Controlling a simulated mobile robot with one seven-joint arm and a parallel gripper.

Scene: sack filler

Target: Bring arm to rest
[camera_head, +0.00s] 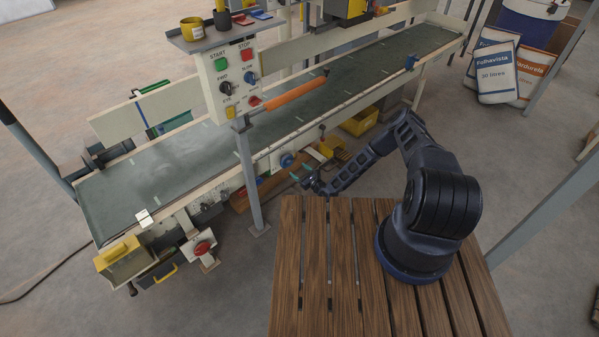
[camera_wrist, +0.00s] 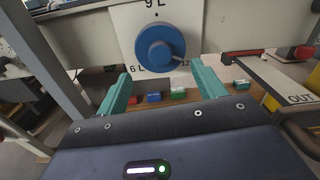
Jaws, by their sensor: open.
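My gripper (camera_head: 302,176) is at the end of my dark arm, in front of the conveyor's near side and just past the far edge of the wooden slatted platform. In the wrist view its two teal fingers (camera_wrist: 158,92) stand wide apart with nothing between them. Past the fingertips is a blue round knob (camera_wrist: 160,48) on a cream panel marked "9 L", "6 L" and "12". The knob is apart from the fingers. In the head view a blue knob (camera_head: 287,160) shows on the conveyor's side, close to my gripper.
The long conveyor (camera_head: 180,165) runs across the view, with a control panel (camera_head: 234,78) on a grey post (camera_head: 248,180). An orange bar (camera_head: 296,91) reaches over the belt. The wooden platform (camera_head: 315,270) under my arm is bare. Filled sacks (camera_head: 495,75) stand at the back right.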

